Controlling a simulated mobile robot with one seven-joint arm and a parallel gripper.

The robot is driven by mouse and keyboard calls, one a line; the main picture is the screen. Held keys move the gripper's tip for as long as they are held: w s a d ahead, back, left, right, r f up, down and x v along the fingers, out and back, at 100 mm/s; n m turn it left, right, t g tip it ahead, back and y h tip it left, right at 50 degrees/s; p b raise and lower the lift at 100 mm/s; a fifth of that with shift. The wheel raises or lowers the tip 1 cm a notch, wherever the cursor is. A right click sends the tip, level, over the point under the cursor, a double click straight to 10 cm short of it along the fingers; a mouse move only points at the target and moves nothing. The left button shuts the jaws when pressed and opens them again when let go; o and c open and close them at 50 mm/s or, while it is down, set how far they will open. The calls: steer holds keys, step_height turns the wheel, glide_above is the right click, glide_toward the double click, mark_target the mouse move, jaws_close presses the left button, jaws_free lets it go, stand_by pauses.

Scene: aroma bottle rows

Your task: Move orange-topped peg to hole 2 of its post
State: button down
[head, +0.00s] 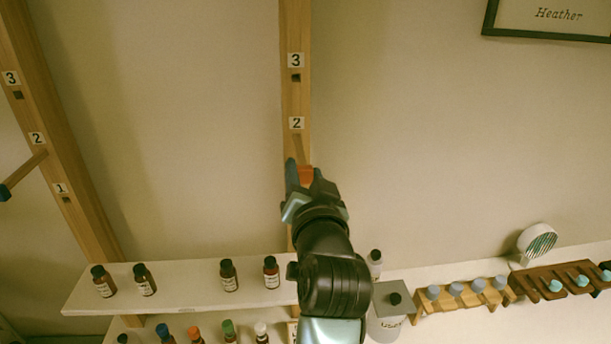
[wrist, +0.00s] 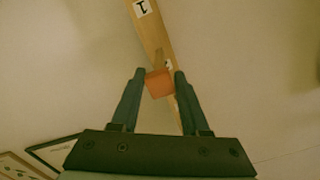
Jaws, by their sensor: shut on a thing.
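The orange-topped peg has an orange block end (head: 306,174) and a pale wooden shaft. My gripper (head: 304,178) is shut on the orange end, which also shows between both fingers in the wrist view (wrist: 158,84). The shaft points away from me to the middle wooden post (head: 296,45). Its far end meets the post just below label 2 (head: 296,123), where it covers the hole. I cannot tell whether the tip is in the hole or only in front of it. Hole 3 (head: 296,78) is empty.
A left post (head: 82,215) carries a blue-ended peg (head: 5,192) at its label 2. Below, a white shelf (head: 185,296) holds several dark bottles. At right are a grey-lidded container (head: 388,325), wooden racks (head: 465,298) and a round white device (head: 537,240). The wall beside the post is clear.

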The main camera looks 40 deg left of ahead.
steer(key=shift+w+a, duration=0.25)
steer(key=shift+a, duration=0.05)
stand_by(0.4)
steer(key=shift+c, duration=2)
jaws_free()
steer(key=shift+a, duration=0.1)
steer(key=shift+s+d+f+b, duration=0.15)
steer(key=shift+s+d+b, duration=0.25)
steer(key=shift+d, duration=0.2)
steer(key=b+v, duration=0.4)
steer(key=v, duration=0.7)
steer(key=shift+s+d, duration=0.25)
